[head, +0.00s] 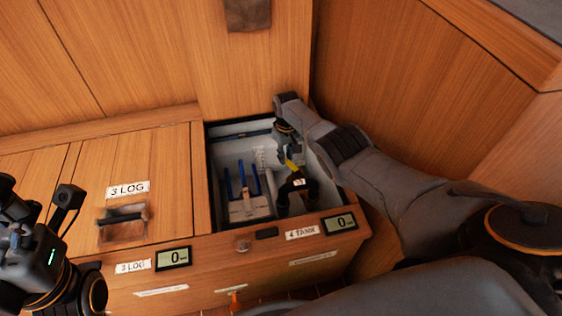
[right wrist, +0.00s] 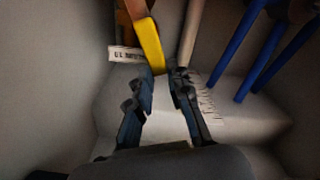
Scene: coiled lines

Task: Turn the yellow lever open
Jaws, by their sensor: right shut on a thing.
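The yellow lever (head: 291,164) is inside the open compartment, near its right side. In the right wrist view the yellow lever (right wrist: 149,42) slants down from the top, with its lower end at my fingertips. My right gripper (head: 286,150) reaches down into the compartment from above. In the right wrist view the right gripper (right wrist: 168,75) is shut on the end of the lever. The lever's base is partly out of view. My left gripper (head: 66,203) is at the far left, away from the compartment; its jaw opening is unclear.
Several blue pipes (head: 242,176) stand beside the lever, above a pale block (head: 249,207). In the right wrist view a pale pipe (right wrist: 190,32) is close to the lever's right. The compartment's wooden front (head: 268,257) has labels and displays. A closed wooden lid (head: 165,173) lies left.

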